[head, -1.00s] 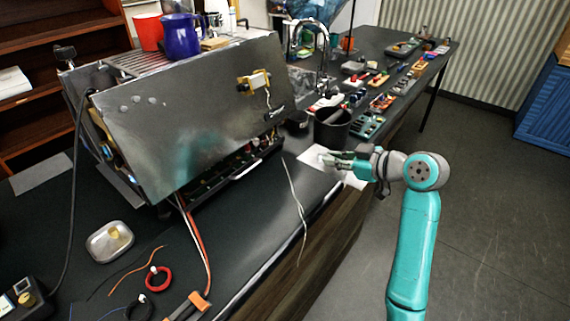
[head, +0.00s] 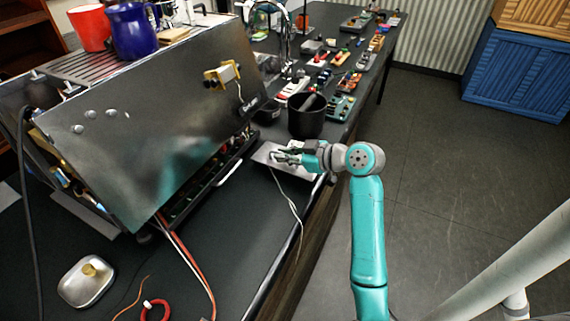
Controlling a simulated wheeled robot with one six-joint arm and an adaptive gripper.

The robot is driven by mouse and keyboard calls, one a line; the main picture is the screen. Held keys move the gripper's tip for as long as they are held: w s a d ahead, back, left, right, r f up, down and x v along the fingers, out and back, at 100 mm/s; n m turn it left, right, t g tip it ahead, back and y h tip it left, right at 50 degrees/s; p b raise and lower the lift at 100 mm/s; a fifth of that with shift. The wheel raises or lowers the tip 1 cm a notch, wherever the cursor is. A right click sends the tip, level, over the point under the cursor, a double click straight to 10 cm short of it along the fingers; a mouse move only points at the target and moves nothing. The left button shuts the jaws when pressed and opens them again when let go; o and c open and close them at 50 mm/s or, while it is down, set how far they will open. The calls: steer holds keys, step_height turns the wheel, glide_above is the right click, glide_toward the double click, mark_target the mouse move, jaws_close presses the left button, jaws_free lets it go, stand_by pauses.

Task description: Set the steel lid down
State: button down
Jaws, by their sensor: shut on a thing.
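My gripper (head: 283,155) is at the bench's right edge, in front of the black cup (head: 308,117). It is shut on a flat, grey, plate-like piece that I take for the steel lid (head: 263,153). The lid lies about level, over or on the dark bench top (head: 238,210). I cannot tell if it touches the bench. The fingers cover part of it. My arm reaches in from the right.
The tilted steel brewer (head: 150,125) stands left of my gripper, with a handle and wires below it. A thin pale cable (head: 292,207) hangs over the bench edge. Several tools and parts fill the far bench.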

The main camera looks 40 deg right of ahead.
mark_target(289, 165)
step_height(289, 165, down, 4)
steer(key=shift+r, duration=0.25)
steer(key=c, duration=1.2)
jaws_free()
steer(key=shift+s, duration=0.1)
steer(key=v, duration=1.2)
steer(key=shift+r, duration=0.1)
